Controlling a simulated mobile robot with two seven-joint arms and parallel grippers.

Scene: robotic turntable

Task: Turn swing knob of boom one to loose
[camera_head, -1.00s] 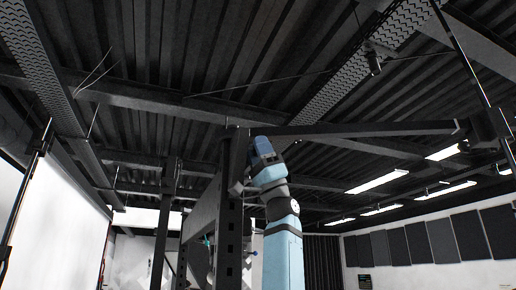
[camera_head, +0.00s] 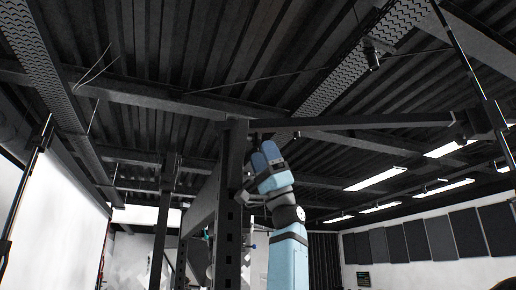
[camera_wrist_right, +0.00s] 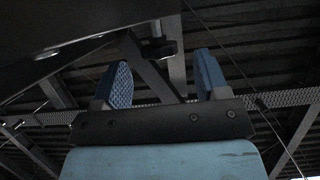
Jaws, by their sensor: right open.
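A dark boom (camera_head: 360,122) runs to the right from the top of a dark upright post (camera_head: 231,190) in the head view. My right gripper (camera_head: 263,152) is raised just right of the post, below the inner end of the boom. In the right wrist view this gripper (camera_wrist_right: 163,78) is open, its two blue fingers apart with nothing held between them. A small dark part (camera_wrist_right: 166,50) shows beyond the fingers; I cannot tell whether it is the swing knob. A dark surface fills the upper left of that view. My left gripper is not in view.
A dark box-like part (camera_head: 474,122) sits at the boom's outer end, beside a slanted thin pole. A second dark post (camera_head: 165,215) stands left of the first. Ceiling beams and lamps are overhead. Open room lies right of my arm.

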